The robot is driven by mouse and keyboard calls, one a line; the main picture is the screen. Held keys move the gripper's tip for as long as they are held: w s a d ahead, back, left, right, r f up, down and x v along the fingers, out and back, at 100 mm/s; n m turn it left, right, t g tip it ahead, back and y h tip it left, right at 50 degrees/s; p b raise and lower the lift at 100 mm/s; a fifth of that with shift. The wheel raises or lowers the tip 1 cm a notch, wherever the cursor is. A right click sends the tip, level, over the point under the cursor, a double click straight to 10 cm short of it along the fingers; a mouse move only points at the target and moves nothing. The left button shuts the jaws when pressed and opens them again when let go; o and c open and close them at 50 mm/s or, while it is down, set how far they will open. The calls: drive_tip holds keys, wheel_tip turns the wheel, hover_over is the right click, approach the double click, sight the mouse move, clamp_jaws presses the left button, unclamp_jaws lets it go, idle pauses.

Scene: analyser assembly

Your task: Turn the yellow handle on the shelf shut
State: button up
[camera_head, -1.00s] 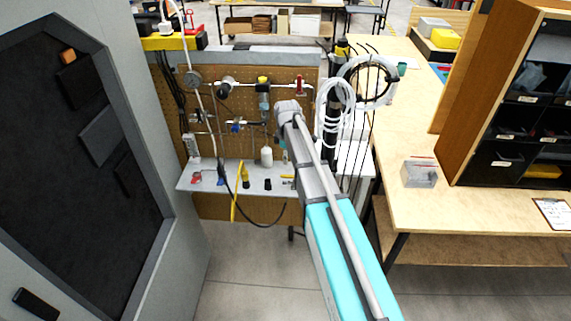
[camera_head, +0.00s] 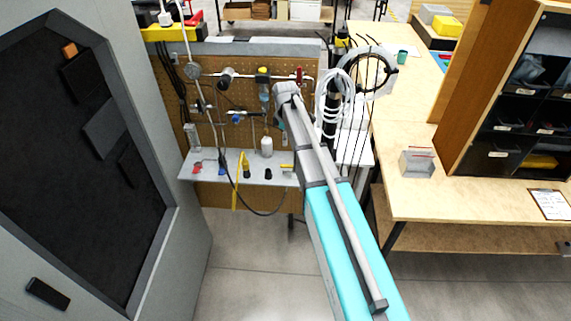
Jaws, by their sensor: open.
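The shelf (camera_head: 218,171) is a narrow grey ledge along the bottom of a brown pegboard. A small yellow piece (camera_head: 286,166), which looks like a handle, lies at its right part, close to the left side of my arm. A longer yellow strip (camera_head: 237,186) hangs over the shelf's front edge farther left. I cannot tell for sure which is the handle, nor how it is turned. My arm reaches up to the pegboard, its wrist in front of the board above the right part of the shelf. My gripper is hidden behind the wrist.
Pipes with a red valve handle (camera_head: 300,76) and a blue one (camera_head: 236,119) cross the pegboard. A white bottle (camera_head: 267,147) stands on the shelf. Coiled white tubing (camera_head: 333,100) hangs right of my arm. A grey cabinet (camera_head: 185,240) is at left, a wooden bench (camera_head: 440,200) at right.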

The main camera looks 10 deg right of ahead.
sight(285, 165)
drive_tip(key=shift+f+b, duration=6.55)
drive_tip(key=shift+f, duration=0.1)
clamp_jaws()
